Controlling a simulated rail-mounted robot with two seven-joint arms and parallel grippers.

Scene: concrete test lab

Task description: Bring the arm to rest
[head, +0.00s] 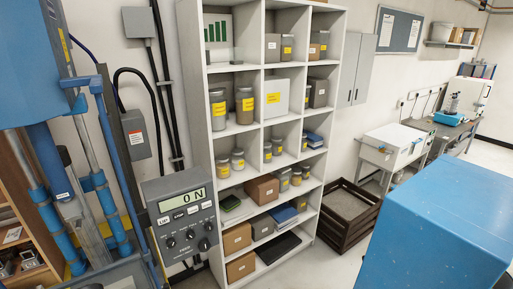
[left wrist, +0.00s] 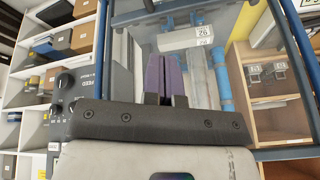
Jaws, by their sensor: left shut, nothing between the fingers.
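My left gripper (left wrist: 164,60) shows in the left wrist view. Its two purple fingers are side by side and shut, with nothing between them. They point toward a blue-framed machine with a clear panel and a white label reading 26 (left wrist: 203,31). I cannot tell how far the fingers are from it. Neither gripper shows in the head view, and my right gripper is in no view.
In the head view, a blue test machine (head: 32,65) stands at left beside a grey control box (head: 181,212) reading 0 N. A white shelf unit (head: 254,20) holds jars and boxes. A wooden crate (head: 348,211) and blue cabinet (head: 440,225) stand right.

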